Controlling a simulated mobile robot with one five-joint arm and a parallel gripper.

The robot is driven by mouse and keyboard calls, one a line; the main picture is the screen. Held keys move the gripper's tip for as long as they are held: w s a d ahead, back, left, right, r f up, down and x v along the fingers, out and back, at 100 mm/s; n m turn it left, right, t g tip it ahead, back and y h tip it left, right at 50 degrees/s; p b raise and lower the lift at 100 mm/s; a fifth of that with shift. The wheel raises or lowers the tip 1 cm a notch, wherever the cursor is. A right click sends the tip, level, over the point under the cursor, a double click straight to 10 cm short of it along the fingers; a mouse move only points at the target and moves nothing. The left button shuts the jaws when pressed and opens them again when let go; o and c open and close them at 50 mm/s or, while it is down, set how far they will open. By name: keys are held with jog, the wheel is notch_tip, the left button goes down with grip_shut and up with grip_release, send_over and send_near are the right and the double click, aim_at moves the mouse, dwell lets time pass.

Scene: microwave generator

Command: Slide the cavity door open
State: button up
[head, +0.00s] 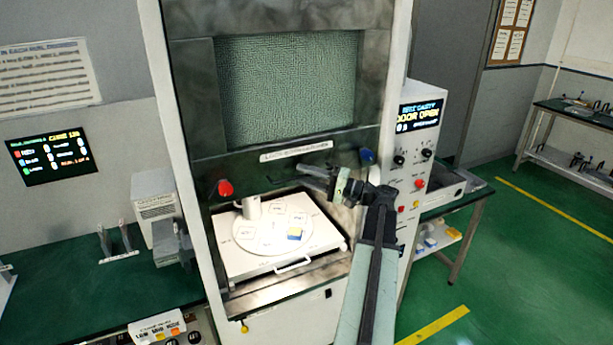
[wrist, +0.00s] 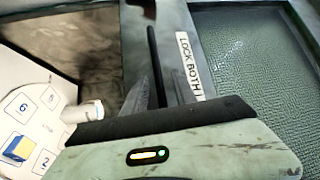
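The cavity door (head: 197,95) with its mesh window (head: 290,90) stands raised, and the lit cavity shows below it. A dark handle bar (head: 285,181) runs near the door's lower edge; it also shows in the wrist view (wrist: 153,45). My gripper (head: 318,181) is at the right part of this bar. In the wrist view its two fingers (wrist: 159,88) stand apart, one on each side of the bar, with a gap visible beside it. Contact with the bar is not clear. The door's label (wrist: 190,65) begins "LOCK BOTH".
Red (head: 225,188) and blue (head: 367,157) knobs flank the cavity's top. Inside, a white tray (head: 325,240) carries a round plate (head: 262,238), a white mug (head: 250,208) and a blue-yellow block (head: 295,233). The control panel's display (head: 417,115) reads "DOOR OPEN".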

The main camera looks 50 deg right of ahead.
jog(key=b+v, duration=0.1)
jog(key=v, duration=0.7)
dwell(0.5)
